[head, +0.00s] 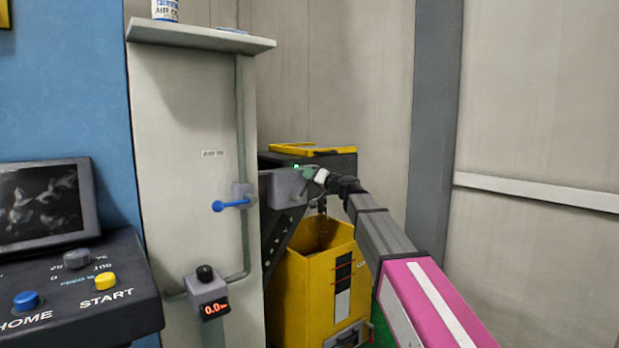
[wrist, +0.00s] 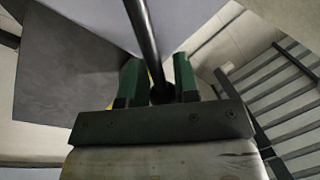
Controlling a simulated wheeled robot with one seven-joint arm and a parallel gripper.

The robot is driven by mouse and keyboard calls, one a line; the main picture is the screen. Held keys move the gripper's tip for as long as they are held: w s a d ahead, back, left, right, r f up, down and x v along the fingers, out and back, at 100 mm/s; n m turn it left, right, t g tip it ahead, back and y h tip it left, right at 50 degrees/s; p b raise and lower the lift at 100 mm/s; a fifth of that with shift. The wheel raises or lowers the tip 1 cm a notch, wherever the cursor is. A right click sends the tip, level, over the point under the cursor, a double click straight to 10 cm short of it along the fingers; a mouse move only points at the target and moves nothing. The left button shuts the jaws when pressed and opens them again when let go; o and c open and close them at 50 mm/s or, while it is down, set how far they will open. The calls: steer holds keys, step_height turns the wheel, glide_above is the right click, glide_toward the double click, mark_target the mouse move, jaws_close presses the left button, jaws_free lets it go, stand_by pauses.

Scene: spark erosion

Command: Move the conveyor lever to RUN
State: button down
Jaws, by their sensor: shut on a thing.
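The conveyor lever (wrist: 142,35) shows in the wrist view as a dark rod with a round black end between my green fingers. My gripper (wrist: 158,72) is shut on that end. In the head view my gripper (head: 311,175) is at the grey box (head: 284,187) on the front of the dark conveyor unit. There the lever is hidden or too small to make out. No RUN marking can be read, so I cannot tell which position the lever is in.
A yellow bin (head: 305,290) stands below the conveyor, under my arm. A grey pillar to its left carries a blue valve handle (head: 232,204) and a small box with a black knob (head: 205,274). A control panel (head: 80,290) is at the lower left. Bare wall lies to the right.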

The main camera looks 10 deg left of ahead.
steer(key=shift+w+d, duration=0.1)
steer(key=shift+w, duration=0.05)
steer(key=c, duration=1.2)
jaws_free()
steer(key=shift+d, duration=0.1)
steer(key=v, duration=1)
steer(key=shift+s+d, duration=0.25)
steer(key=shift+s, duration=0.05)
